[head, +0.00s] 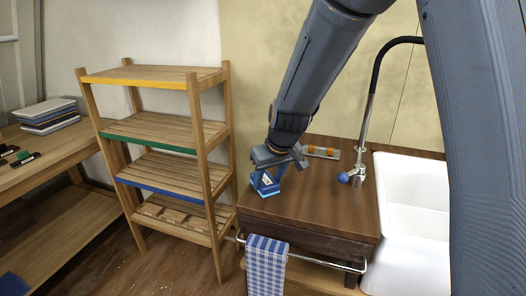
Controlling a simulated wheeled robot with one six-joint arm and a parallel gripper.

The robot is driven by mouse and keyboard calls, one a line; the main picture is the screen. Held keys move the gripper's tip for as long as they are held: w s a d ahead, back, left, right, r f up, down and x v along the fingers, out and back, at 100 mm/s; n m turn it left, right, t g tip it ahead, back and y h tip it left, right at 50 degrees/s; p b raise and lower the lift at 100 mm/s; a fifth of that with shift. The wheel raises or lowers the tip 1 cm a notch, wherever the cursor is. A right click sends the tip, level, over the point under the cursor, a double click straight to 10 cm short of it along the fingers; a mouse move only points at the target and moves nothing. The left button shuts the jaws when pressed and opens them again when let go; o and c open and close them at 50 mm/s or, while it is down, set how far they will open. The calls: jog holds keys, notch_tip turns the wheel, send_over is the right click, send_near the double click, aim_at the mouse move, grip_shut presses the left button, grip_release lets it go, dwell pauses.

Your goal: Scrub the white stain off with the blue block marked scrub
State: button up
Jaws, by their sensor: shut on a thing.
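My gripper (276,160) is over the left end of the brown wooden counter (327,205), pointing down. It is shut on the blue block (265,188), which has a pale patch on its side. The block is at the counter's left edge, at or very near the surface; I cannot tell whether it touches. Any lettering on it is too small to read. I cannot make out a white stain on the counter; the block and gripper cover part of the surface there.
A grey holder with orange items (322,152) lies at the counter's back. A blue ball (343,178) sits by the black-hosed faucet (371,105), beside the white sink (408,215). A checked towel (266,264) hangs in front. A wooden shelf (160,130) stands left. The counter's front middle is clear.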

jog(key=shift+a, duration=0.45)
jog(key=r, duration=0.1)
jog(key=r+p, duration=0.1)
jog(key=shift+d+r+p, duration=0.2)
jog(key=shift+r+p, duration=0.1)
jog(key=shift+r, duration=0.1)
jog(key=shift+w+r+p, duration=0.1)
jog(key=shift+r+p, duration=1.85)
jog(key=shift+r, duration=0.75)
